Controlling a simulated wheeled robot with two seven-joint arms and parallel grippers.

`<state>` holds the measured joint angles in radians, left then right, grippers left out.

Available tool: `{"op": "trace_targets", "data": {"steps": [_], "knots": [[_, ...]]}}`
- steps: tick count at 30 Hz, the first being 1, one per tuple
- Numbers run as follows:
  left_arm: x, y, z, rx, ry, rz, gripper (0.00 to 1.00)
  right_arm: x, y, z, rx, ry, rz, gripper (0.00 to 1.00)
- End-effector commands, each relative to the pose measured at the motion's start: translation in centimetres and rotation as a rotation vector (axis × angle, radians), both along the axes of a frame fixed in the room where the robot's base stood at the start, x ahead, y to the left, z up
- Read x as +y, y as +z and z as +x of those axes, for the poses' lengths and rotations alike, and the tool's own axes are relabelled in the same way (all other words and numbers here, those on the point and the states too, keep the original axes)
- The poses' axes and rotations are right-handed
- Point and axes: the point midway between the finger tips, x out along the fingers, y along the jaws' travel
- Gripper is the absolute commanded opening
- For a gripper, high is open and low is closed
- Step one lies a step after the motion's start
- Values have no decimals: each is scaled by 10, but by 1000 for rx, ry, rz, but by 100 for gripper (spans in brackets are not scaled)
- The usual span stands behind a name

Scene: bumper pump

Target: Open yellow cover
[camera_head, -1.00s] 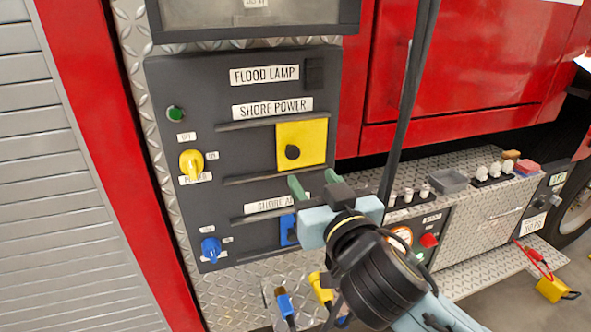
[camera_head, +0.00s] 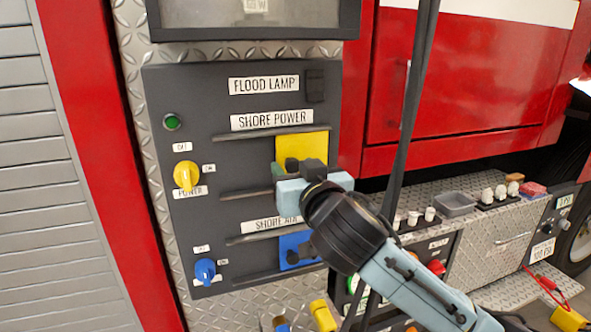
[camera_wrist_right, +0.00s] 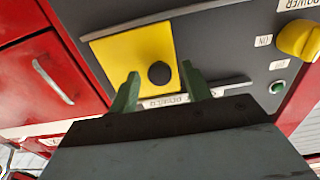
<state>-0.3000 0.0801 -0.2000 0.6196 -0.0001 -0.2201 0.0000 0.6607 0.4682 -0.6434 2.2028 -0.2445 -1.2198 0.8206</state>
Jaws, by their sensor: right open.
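The yellow cover (camera_head: 306,146) is a square plate in the SHORE POWER slot of the dark panel, between two horizontal rails. My right gripper (camera_head: 288,175) is in front of its lower part and hides its black knob in the head view. In the right wrist view the yellow cover (camera_wrist_right: 120,65) shows whole, with its round black knob (camera_wrist_right: 159,73) near one edge. The green fingers of my right gripper (camera_wrist_right: 160,90) are spread open, one on each side of the knob in the picture. I cannot tell whether they touch the cover. My left gripper is out of view.
A blue cover (camera_head: 293,243) sits in the SHORE AIR slot below. A yellow rotary switch (camera_head: 187,175) and a blue one (camera_head: 205,270) stick out at the panel's left. A dark pole (camera_head: 412,100) stands just right of the panel.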

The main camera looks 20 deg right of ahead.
Motion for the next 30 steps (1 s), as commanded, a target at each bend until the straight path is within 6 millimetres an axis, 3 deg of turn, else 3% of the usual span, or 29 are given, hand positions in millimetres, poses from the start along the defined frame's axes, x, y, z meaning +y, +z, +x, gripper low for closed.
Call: {"op": "trace_targets", "data": {"steps": [9,21,30], "knots": [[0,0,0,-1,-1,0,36,0,0,3,0,1,0,48],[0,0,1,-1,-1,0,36,0,0,3,0,0,0,0],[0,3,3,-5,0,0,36,0,0,-1,2,-22,3,0]]}}
